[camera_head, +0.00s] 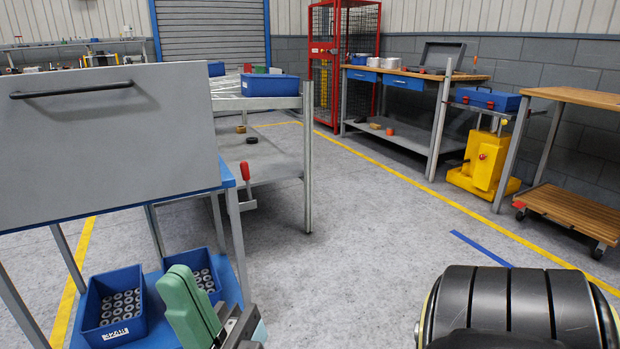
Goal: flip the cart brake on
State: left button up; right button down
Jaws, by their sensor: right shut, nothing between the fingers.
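A red lever-like part (246,175) with a grey lower end hangs at the edge of the grey metal shelf unit, left of centre. A smaller red part (519,205) sits by a front caster of the low wooden cart (575,212) at the right. I cannot tell from this view which is the brake, nor its setting. My right gripper (190,288), with green fingers, is at the bottom left beside the blue bins, shut and empty. It is apart from both red parts. My left gripper is not in view.
A grey panel with a black handle (110,145) stands at the left above a blue shelf with bins of metal rings (110,305). A yellow machine (485,165) and workbenches line the right wall. The grey floor (370,235) in the middle is clear.

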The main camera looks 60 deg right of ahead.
aim_at(245, 169)
jog(key=z, duration=1.55)
jog(key=i, duration=0.5)
jog(key=u, duration=0.05)
jog(key=k, duration=0.7)
jog(key=u, duration=0.2)
jog(key=i, duration=1.9)
jog(key=z, duration=0.3)
